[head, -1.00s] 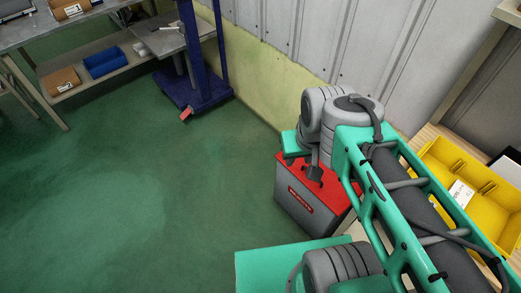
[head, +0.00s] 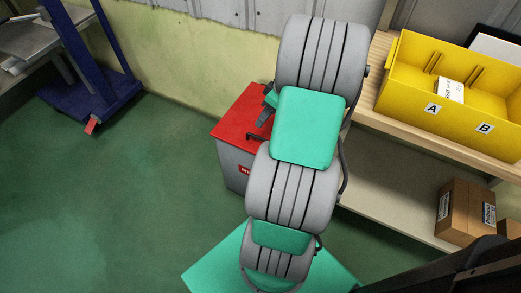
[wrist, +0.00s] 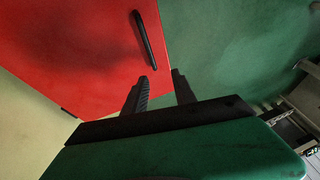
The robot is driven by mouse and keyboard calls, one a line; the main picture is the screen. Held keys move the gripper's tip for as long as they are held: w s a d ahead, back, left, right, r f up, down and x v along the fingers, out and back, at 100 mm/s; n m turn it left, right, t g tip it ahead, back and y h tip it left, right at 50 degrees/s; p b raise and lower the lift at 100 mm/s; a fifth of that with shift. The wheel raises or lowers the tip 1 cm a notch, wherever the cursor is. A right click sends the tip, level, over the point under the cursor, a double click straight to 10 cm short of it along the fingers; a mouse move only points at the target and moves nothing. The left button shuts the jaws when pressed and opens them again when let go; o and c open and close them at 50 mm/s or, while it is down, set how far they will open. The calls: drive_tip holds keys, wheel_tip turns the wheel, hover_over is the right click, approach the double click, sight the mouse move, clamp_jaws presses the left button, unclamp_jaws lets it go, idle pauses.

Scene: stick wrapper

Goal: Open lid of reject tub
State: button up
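The reject tub (head: 233,167) is a grey box with a flat red lid (head: 237,119), standing on the floor by the wall. Its lid is shut. A black bar handle (head: 256,137) sits near the lid's front edge, and it also shows in the wrist view (wrist: 144,38). My gripper (wrist: 160,80) is open and empty over the lid's edge, its two black fingers apart and pointing toward the handle. The handle lies a little beyond the fingertips, not between them. In the head view my arm hides most of the gripper and the lid's right side.
A wooden bench (head: 428,148) at the right carries a yellow bin (head: 409,92) with compartments marked A and B. Cardboard boxes (head: 465,208) stand on the shelf below. A blue-framed stand (head: 103,85) is at the left. The green floor between is clear.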

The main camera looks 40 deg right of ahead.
wheel_tip(320, 180, down, 2)
drive_tip(key=d, duration=0.2)
drive_tip(key=b, duration=0.2)
hover_over(260, 133)
drive_tip(key=s+a, duration=0.3)
drive_tip(key=s, duration=0.1)
drive_tip(key=f, duration=0.7)
drive_tip(key=shift+w, duration=0.25)
drive_tip(key=shift+c, duration=0.4)
clamp_jaws()
drive_tip(key=shift+r, duration=0.1)
